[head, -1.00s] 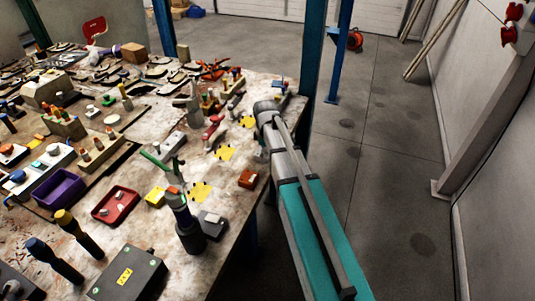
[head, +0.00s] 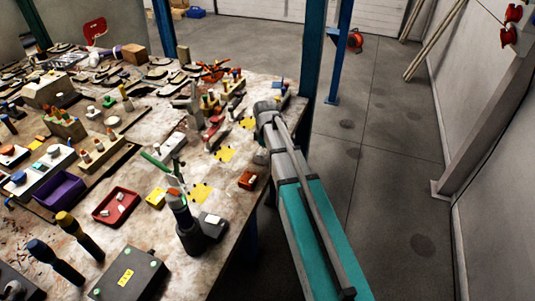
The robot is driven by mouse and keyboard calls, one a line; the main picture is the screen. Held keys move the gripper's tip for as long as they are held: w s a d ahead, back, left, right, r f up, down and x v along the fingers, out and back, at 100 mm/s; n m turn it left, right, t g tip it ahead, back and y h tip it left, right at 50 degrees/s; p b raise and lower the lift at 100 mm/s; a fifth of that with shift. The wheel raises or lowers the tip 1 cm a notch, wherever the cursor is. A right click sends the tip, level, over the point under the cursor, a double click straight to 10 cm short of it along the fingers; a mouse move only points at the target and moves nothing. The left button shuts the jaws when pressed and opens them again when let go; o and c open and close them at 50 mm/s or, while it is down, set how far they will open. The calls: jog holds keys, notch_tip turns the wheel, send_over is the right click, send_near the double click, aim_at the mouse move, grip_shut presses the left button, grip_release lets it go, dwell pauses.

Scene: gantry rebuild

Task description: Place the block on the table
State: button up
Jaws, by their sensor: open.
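The table (head: 137,228) is a worn, stained workbench filling the left half of the head view. Several block-like things are on it, and I cannot tell which one is the block. A small orange-brown block (head: 247,180) sits near the right edge. A yellow block (head: 155,198) is left of it, beside a red tray. A brown cube (head: 134,53) stands at the back. My grey and teal arm (head: 318,225) runs along the right side of the table. I cannot make out my gripper, so its distance to any block does not show.
The table is crowded: a red tray (head: 116,206), a purple bin (head: 61,191), a dark box (head: 128,275), upright tools and yellow patches (head: 201,193). A blue post (head: 312,50) stands at the far right corner. The floor (head: 395,150) to the right is largely clear, up to a wall.

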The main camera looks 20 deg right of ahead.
aim_at(267, 156)
notch_tip(267, 156, up, 12)
jog(key=p, duration=1.1)
jog(key=shift+f, duration=0.25)
dwell(0.4)
jog(key=s+a+m, duration=0.2)
jog(key=s+m, duration=0.8)
jog(key=s, duration=0.7)
jog(key=shift+s+a+m, duration=0.2)
jog(key=shift+s+m, duration=0.1)
jog(key=shift+m, duration=0.1)
